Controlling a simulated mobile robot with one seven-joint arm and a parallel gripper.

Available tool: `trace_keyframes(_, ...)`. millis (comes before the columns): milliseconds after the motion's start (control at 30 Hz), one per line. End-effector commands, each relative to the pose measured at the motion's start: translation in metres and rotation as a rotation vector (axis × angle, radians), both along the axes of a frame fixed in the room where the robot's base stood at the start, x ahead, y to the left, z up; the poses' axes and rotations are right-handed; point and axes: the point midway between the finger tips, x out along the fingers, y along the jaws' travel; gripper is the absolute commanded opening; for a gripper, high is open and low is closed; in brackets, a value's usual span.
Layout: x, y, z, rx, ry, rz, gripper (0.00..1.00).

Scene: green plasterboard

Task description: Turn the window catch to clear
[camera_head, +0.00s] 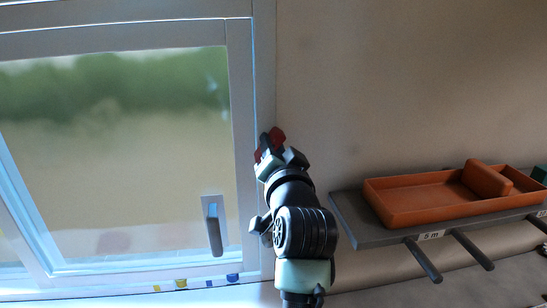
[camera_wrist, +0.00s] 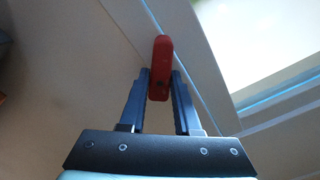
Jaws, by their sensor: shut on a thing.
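The red window catch (camera_wrist: 160,60) shows between my two fingertips in the wrist view, with its rounded end pointing up the picture. My gripper (camera_wrist: 161,86) is shut on it, one dark finger on each side. In the head view the catch (camera_head: 277,135) shows as red bits around my gripper (camera_head: 268,151), at the right edge of the window frame (camera_head: 240,100). My fingers hide part of the catch there. Where it is fixed to the frame is hard to make out.
A grey handle (camera_head: 214,232) hangs down at the window's lower right. A grey shelf (camera_head: 355,224) with pegs and an orange tray (camera_head: 415,212) juts from the wall right of my arm. Small blue and yellow pieces (camera_head: 181,283) sit along the sill. The wall above the shelf is bare.

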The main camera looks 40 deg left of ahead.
Motion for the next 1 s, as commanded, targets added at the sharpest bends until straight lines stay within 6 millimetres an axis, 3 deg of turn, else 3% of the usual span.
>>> trace_keyframes(333,0.0001,-0.0001,-0.0018,-0.09,-0.102,0.0,0.0)
trace_keyframes(867,0.0,0.0001,-0.0009,-0.105,-0.118,0.001,0.0)
trace_keyframes(900,0.0,0.0001,-0.0009,-0.105,-0.118,0.001,0.37)
trace_keyframes(1000,0.0001,0.0001,-0.0008,-0.104,-0.118,0.0,0.55)
